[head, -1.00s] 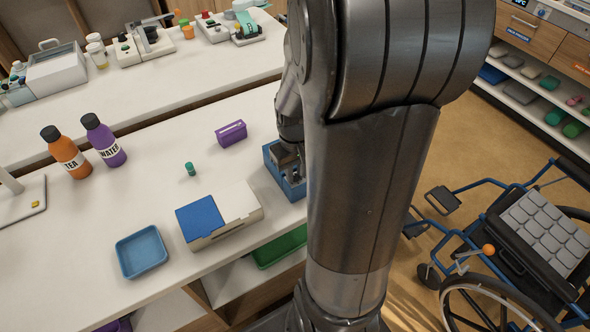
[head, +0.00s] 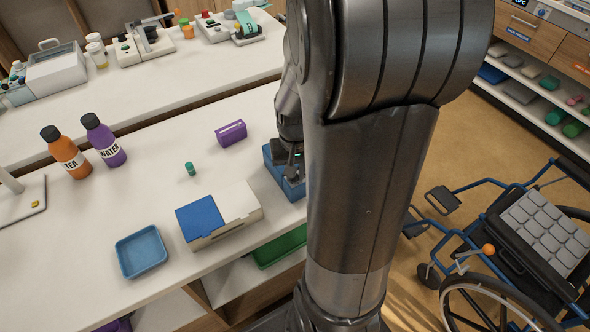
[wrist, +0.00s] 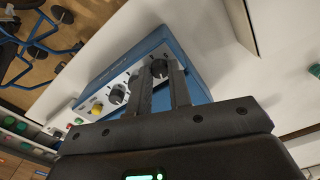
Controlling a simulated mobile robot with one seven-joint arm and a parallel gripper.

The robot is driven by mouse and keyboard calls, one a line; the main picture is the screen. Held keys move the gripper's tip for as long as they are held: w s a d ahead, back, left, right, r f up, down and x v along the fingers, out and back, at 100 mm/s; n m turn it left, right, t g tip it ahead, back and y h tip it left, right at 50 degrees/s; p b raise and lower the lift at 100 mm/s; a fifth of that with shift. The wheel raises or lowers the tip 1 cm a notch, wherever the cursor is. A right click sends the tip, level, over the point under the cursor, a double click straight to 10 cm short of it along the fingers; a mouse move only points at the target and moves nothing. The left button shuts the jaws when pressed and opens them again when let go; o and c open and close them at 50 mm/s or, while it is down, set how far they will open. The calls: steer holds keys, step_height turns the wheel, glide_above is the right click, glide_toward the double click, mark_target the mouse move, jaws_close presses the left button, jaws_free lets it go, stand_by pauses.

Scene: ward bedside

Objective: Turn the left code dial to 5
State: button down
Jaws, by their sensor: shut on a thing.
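A blue box with a pale front panel carrying dark code dials stands at the right end of the white counter, partly behind my arm in the head view (head: 291,190). It also shows in the wrist view (wrist: 185,50). My gripper (wrist: 162,72) is at this panel, with its two fingers either side of one dark dial (wrist: 158,67), shut on it. This dial is the one farther from a yellow knob (wrist: 97,108). Another dark dial (wrist: 117,94) sits between them, free of the fingers. The dials' numbers are too small to read.
Two bottles (head: 86,150) stand farther left. A wheelchair (head: 510,235) stands to the right.

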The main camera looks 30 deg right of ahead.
steer(key=m, duration=0.4)
steer(key=shift+m, duration=0.3)
steer(key=m, duration=0.3)
steer(key=shift+m, duration=0.3)
steer(key=m, duration=0.4)
steer(key=shift+m, duration=0.3)
steer(key=m, duration=0.4)
steer(key=shift+m, duration=0.3)
steer(key=m, duration=1.2)
steer(key=shift+m, duration=2.1)
